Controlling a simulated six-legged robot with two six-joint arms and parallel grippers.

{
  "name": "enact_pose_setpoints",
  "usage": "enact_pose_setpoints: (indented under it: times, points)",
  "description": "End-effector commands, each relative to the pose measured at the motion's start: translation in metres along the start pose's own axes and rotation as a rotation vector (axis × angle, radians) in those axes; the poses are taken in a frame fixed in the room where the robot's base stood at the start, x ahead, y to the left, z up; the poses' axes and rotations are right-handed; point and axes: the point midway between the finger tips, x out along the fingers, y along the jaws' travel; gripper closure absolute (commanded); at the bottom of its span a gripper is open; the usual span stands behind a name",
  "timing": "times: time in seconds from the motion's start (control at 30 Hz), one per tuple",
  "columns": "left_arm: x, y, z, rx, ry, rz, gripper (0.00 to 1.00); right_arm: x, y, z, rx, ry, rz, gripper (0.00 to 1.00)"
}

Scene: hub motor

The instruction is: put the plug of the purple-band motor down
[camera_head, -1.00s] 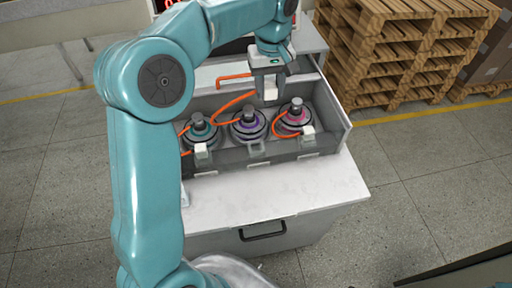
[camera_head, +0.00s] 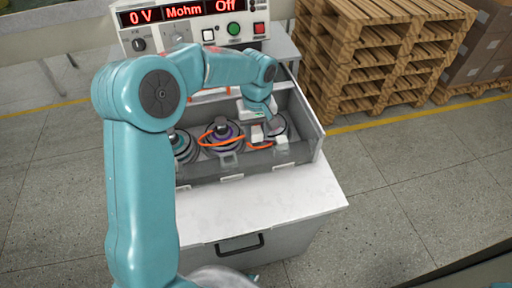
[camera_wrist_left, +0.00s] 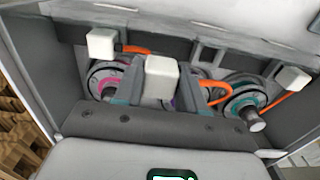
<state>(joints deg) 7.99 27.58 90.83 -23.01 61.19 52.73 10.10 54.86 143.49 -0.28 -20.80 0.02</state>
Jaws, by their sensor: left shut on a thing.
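The purple-band motor (camera_head: 222,133) sits in the middle of a row of three in the grey bin; it is mostly hidden behind the plug and fingers in the left wrist view. My left gripper (camera_head: 259,124) is over the bin between the middle and right motors. It is shut on a white block-shaped plug (camera_wrist_left: 161,78), which also shows in the head view (camera_head: 257,133). An orange cable (camera_head: 237,145) loops from the purple-band motor towards the plug. Whether the plug touches anything below is unclear. My right gripper is not in view.
The pink-band motor (camera_wrist_left: 106,78) and teal-band motor (camera_wrist_left: 245,96) flank it, with white plugs (camera_wrist_left: 100,43) and (camera_wrist_left: 292,78) at the bin's front wall. A tester (camera_head: 190,25) reading "0 V Mohm Off" stands behind. The white top (camera_head: 260,200) in front is clear.

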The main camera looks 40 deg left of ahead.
Motion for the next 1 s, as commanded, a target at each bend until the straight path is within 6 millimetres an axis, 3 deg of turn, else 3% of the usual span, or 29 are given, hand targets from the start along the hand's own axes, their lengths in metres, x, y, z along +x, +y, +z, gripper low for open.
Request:
enact_pose_setpoints:
  times: [0.1,0.5,0.9,0.93,1.0]
  points:
    - [0.02,0.0,0.0,0.0,-0.001,-0.001,0.95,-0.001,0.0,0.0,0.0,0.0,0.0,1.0]
    - [0.068,0.004,0.0,0.0,-0.001,0.0,0.95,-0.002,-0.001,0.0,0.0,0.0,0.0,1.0]
    - [0.075,0.005,-0.001,0.001,0.001,0.001,0.95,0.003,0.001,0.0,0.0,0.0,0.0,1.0]
    - [0.073,0.005,-0.001,0.0,0.001,0.001,0.5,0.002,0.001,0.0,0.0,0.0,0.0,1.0]
    - [0.073,0.004,-0.001,0.0,0.001,0.001,0.34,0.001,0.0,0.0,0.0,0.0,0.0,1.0]
